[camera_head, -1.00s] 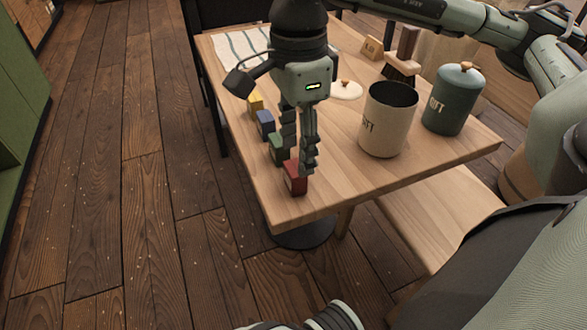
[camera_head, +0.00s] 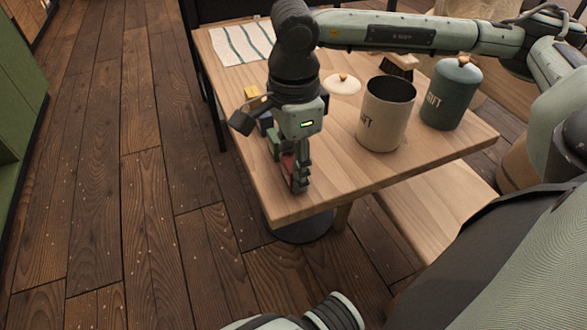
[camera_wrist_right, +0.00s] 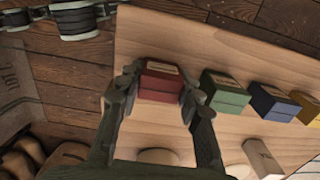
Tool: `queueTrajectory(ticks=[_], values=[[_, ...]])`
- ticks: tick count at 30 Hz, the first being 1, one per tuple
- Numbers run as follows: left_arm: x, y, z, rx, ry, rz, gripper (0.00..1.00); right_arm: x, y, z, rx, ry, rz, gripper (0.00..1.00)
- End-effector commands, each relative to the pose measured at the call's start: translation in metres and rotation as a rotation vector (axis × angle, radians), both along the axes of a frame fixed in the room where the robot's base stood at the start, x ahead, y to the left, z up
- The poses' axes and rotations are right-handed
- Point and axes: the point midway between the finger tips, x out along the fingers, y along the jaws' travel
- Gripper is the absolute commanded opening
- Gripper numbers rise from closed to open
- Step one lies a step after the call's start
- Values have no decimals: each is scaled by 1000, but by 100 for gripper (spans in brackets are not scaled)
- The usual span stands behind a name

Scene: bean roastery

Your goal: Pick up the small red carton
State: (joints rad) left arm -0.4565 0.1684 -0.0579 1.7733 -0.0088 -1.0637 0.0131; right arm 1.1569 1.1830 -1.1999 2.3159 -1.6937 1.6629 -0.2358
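The small red carton (camera_head: 288,166) stands on the table near its front left corner, at the near end of a row of small cartons. My right gripper (camera_head: 297,178) points down over it. In the right wrist view the red carton (camera_wrist_right: 160,82) sits snugly between the two fingers of the right gripper (camera_wrist_right: 160,88), which touch its sides; it appears to rest on the table. In the head view the gripper partly hides the carton. My left gripper is not seen.
A green carton (camera_wrist_right: 224,92) stands close beside the right finger, then blue (camera_wrist_right: 272,102) and yellow (camera_wrist_right: 306,106) ones. A cream canister (camera_head: 386,113) and a dark green lidded canister (camera_head: 451,94) stand to the right. The wooden table (camera_head: 345,165) is clear between them and the gripper.

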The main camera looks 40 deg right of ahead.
Motion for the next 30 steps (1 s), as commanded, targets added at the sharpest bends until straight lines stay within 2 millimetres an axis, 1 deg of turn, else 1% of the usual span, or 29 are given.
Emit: queueTrajectory(ticks=[7, 11, 14, 17, 18, 19, 21, 24, 30], values=[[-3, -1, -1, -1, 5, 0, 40, 0, 0, 1, 0, 0, 0, 11], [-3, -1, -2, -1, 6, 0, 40, 0, 0, 6, 0, -1, 0, 11], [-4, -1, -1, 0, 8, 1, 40, 1, 1, 15, 1, -4, 1, 11], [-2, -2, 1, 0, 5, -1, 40, 1, 1, 31, 2, -5, 1, 11], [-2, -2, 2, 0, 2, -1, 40, 2, 1, 39, 2, -7, 1, 11], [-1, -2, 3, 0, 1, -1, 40, 1, 3, 44, 2, -5, 4, 11], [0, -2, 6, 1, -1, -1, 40, 3, 23, 52, 4, -4, 12, 11], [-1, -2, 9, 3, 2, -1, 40, 5, 45, 66, 4, -4, 11, 11], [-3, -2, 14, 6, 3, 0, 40, 8, 86, 91, 2, -4, 7, 11]])
